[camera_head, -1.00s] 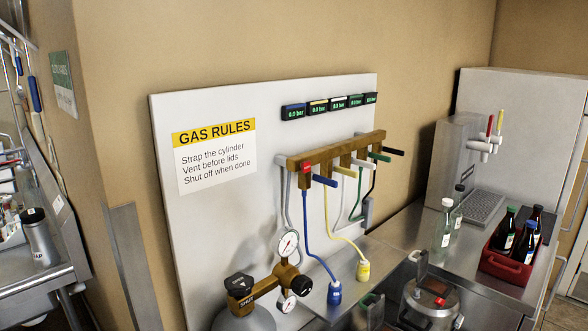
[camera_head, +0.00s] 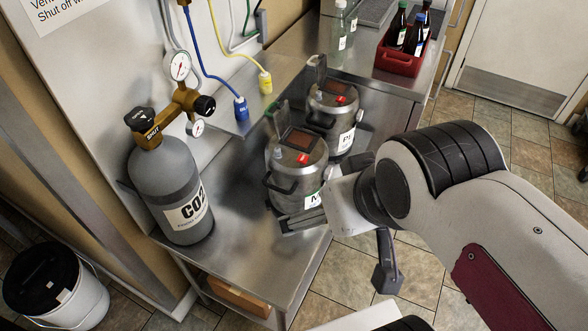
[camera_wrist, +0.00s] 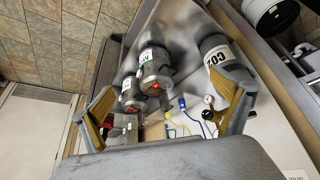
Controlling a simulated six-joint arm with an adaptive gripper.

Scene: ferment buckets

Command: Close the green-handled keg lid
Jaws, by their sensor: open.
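The nearer steel keg (camera_head: 298,172) stands on the steel bench, with a dark lid and a red piece on top. A greenish lid handle (camera_head: 281,116) stands raised at its back. Its white label is partly hidden by my gripper. My gripper (camera_head: 303,216) is beside this keg's front right, low near the bench edge; I cannot tell whether it touches. In the wrist view my gripper (camera_wrist: 165,115) is open, its fingers wide apart with nothing between them held. The nearer keg (camera_wrist: 154,62) shows beyond the fingers there.
A second keg (camera_head: 335,108) stands just behind, its dark handle (camera_head: 320,70) raised. A grey CO2 cylinder (camera_head: 170,175) with gauges stands left. Blue (camera_head: 241,108) and yellow (camera_head: 265,82) hose ends hang behind. A red bottle crate (camera_head: 402,62) sits at the back. Bare bench (camera_head: 235,205) lies between cylinder and keg.

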